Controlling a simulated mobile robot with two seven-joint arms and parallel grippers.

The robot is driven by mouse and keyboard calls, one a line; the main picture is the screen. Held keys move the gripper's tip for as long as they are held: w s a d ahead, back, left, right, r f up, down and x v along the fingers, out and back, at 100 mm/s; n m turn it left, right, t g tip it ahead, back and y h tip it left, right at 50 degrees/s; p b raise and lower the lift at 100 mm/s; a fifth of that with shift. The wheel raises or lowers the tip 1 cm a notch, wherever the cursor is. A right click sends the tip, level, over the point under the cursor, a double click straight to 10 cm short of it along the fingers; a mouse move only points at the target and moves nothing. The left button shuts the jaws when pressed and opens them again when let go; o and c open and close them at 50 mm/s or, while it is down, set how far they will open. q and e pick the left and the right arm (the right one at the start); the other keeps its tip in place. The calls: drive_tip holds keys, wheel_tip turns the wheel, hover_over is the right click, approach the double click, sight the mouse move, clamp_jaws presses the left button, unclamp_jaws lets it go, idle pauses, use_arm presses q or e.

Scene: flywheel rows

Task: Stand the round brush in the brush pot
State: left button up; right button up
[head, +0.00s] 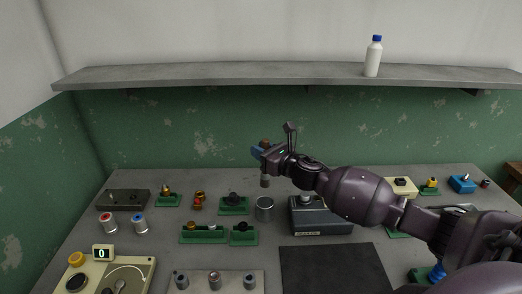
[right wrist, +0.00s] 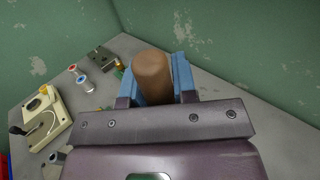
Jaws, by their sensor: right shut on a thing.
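My right gripper (head: 262,154), with blue fingers, is shut on the round brush and holds it above the table. The brush's brown handle end (right wrist: 152,75) sits between the fingers in the right wrist view. In the head view the brush's grey lower end (head: 265,182) hangs below the fingers, about upright. The grey round metal can, which looks like the brush pot (head: 264,209), stands on the table just below the brush in the picture. The brush end shows above the can's rim, apart from it. The inside of the can is hardly visible. My left gripper is out of view.
Green holders (head: 234,206) with small parts stand left of the can. A dark box (head: 320,221) stands close on its right. A dark mat (head: 328,268) lies in front. A shelf (head: 220,76) with a white bottle (head: 373,58) hangs on the back wall.

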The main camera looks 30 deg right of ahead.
sight(262, 181)
drive_tip(key=shift+f+b, duration=0.9)
drive_tip(key=shift+f, duration=0.2)
drive_tip(key=shift+f+b, duration=1.6)
drive_tip(key=shift+f, duration=0.3)
drive_tip(key=shift+f+b, duration=1.15)
drive_tip(key=shift+f, duration=0.45)
use_arm(q)
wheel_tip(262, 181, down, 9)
drive_tip(key=b, duration=0.2)
use_arm(e)
drive_tip(key=shift+f, duration=1.25)
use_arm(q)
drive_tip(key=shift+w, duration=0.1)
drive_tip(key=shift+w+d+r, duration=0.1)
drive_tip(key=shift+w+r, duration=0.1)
use_arm(e)
drive_tip(key=o, duration=1)
drive_tip(key=shift+s, duration=0.15)
